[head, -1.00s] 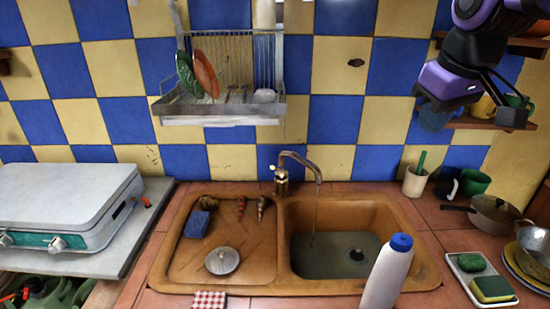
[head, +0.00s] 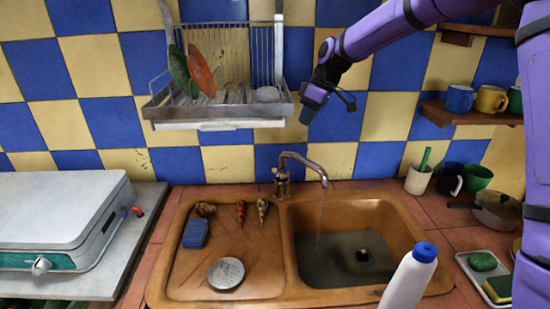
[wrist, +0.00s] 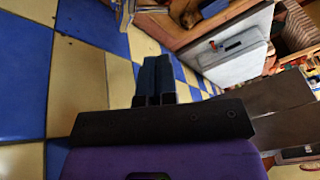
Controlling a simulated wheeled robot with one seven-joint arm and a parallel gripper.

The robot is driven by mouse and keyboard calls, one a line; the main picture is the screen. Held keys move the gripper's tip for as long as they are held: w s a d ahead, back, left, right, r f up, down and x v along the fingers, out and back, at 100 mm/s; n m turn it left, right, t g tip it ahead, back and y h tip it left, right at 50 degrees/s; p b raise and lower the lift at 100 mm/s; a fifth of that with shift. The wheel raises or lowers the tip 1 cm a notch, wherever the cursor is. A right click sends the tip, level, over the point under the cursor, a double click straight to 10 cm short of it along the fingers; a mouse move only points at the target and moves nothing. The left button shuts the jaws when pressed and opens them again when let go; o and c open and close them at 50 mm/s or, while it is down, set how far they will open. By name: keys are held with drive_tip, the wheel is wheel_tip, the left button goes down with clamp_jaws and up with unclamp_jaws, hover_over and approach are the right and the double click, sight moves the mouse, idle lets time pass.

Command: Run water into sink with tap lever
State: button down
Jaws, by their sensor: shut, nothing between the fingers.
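The tap (head: 284,181) stands on the back rim of the brown sink (head: 291,243). Its spout curves right over the basin, and its small lever (head: 275,171) sits on the left of the tap body. A thin pale streak, like a trickle of water, shows below the spout. The basin bottom looks grey and wet, with a dark drain. My gripper (head: 307,115) is above and slightly right of the tap, in front of the tiles, apart from the lever and pointing down. In the wrist view its blue fingers (wrist: 155,80) are together and empty.
A dish rack (head: 215,105) with plates hangs left of my gripper. A white bottle (head: 408,280) with a blue cap stands at the sink's front right. A mug shelf (head: 470,115) is at right, and a grey stove (head: 60,215) at left. The drainboard holds small items.

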drive_tip(key=w+a+f, duration=0.2)
drive_tip(key=w, duration=0.1)
approach(276, 169)
drive_tip(key=w+x, duration=0.1)
drive_tip(key=x, duration=0.6)
drive_tip(key=shift+w+f+n+y, duration=0.3)
drive_tip(key=shift+w+y, duration=0.05)
drive_tip(key=shift+y, duration=0.05)
drive_tip(key=shift+s, duration=0.1)
drive_tip(key=shift+s+a+f+t+h, duration=0.1)
drive_tip(key=shift+s+f+t+h, duration=0.1)
drive_tip(key=shift+s+f, duration=0.15)
drive_tip(key=shift+s+a+f+t+h, duration=0.1)
drive_tip(key=shift+s+a+f+t, duration=0.1)
drive_tip(key=shift+s, duration=0.15)
drive_tip(key=shift+s+a+f, duration=0.15)
drive_tip(key=shift+s+f, duration=0.35)
drive_tip(key=shift+f, duration=0.3)
drive_tip(key=shift+s+a+f, duration=0.15)
drive_tip(key=shift+s+f, duration=0.35)
drive_tip(key=shift+f, duration=0.25)
drive_tip(key=shift+s+a+f, duration=0.15)
drive_tip(key=shift+s+f, duration=0.3)
drive_tip(key=shift+f, duration=0.35)
drive_tip(key=shift+r, duration=0.1)
